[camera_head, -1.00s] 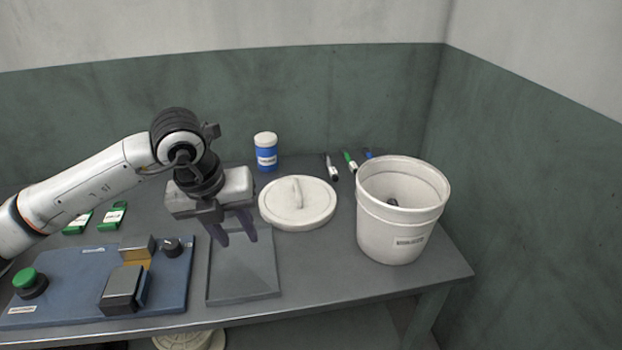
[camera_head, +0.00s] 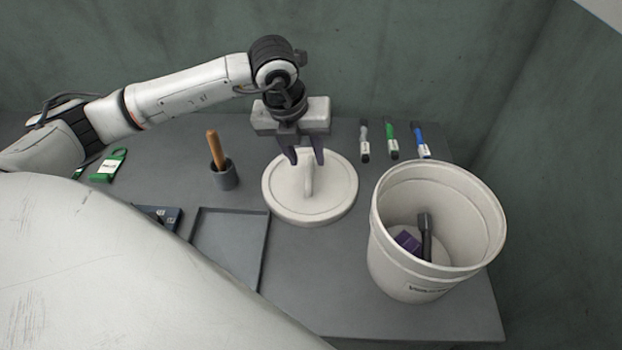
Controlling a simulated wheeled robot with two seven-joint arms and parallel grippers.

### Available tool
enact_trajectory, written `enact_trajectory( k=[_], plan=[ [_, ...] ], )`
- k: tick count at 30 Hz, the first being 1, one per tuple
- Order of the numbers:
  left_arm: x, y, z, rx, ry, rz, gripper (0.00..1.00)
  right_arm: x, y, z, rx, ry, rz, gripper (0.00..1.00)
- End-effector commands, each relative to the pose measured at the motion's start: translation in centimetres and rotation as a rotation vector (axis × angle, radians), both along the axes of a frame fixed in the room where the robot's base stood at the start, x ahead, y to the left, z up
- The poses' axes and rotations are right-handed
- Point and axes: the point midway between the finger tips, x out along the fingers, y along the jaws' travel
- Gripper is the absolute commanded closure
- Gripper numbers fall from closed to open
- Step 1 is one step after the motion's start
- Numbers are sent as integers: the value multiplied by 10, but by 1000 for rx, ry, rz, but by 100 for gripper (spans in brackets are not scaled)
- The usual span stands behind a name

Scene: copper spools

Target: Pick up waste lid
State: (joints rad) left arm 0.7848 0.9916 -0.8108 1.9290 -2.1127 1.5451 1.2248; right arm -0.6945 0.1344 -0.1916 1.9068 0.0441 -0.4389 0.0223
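The waste lid (camera_head: 335,197) is a round, off-white disc with a raised bar handle (camera_head: 309,181). It lies flat on the grey table in the middle of the head view. My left gripper (camera_head: 305,160) points down over the far part of the lid, with its two dark fingers spread apart and nothing held between them. The fingertips appear close to the far end of the handle; whether they touch the lid cannot be told. The waste bin (camera_head: 395,262), an open white bucket, stands to the right of the lid with a purple piece and a black piece inside. My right gripper is not in view.
Several marker pens (camera_head: 391,140) lie behind the bin. A shallow dark tray (camera_head: 266,245) lies at front left. Green tags (camera_head: 108,166) lie farther left. A wall closes off the right.

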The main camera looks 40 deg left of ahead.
Motion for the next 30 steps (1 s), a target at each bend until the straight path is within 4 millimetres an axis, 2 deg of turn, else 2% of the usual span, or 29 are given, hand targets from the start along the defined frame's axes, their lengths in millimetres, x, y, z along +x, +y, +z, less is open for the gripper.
enact_trajectory(
  k=[9, 19, 25, 30],
  plan=[
    [11, 4, -42, -1, 3, 1, 65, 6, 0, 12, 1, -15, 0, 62],
    [14, 4, -49, 0, 0, 0, 65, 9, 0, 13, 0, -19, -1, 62],
    [14, 4, -48, 0, 0, 0, 99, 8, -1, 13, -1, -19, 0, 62],
    [14, 4, -48, 0, 0, 0, 100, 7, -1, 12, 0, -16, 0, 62]
  ],
)
